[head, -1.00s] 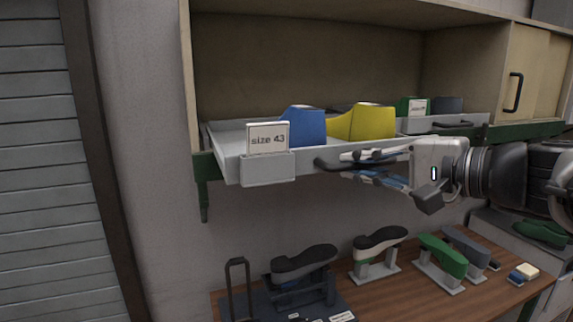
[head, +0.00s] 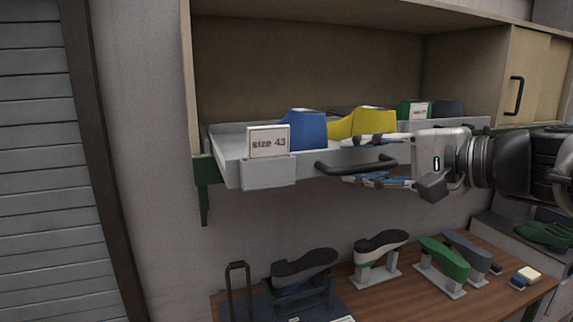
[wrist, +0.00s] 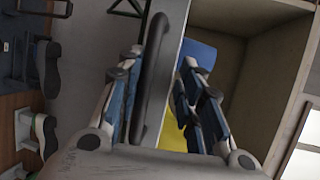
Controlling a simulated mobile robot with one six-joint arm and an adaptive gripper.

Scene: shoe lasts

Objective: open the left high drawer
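The left high drawer (head: 228,165) is a grey tray with a "size 43" card (head: 268,141) on its front, and it stands pulled out from the cabinet. A blue last (head: 307,130) and a yellow last (head: 368,122) stand in it. Its dark bar handle (head: 350,166) is on the front. My gripper (head: 348,162) is open, one finger above the handle and one below. In the wrist view the handle (wrist: 154,75) lies between the spread fingers (wrist: 161,58), apart from the left finger. The right finger reaches over the drawer's front wall.
A neighbouring drawer (head: 472,122) with a green last (head: 411,110) sits further back on the right. Below, a wooden bench (head: 390,300) carries several lasts on stands. A sliding door (head: 540,75) closes the cabinet's right part. A slatted shutter (head: 50,180) is at left.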

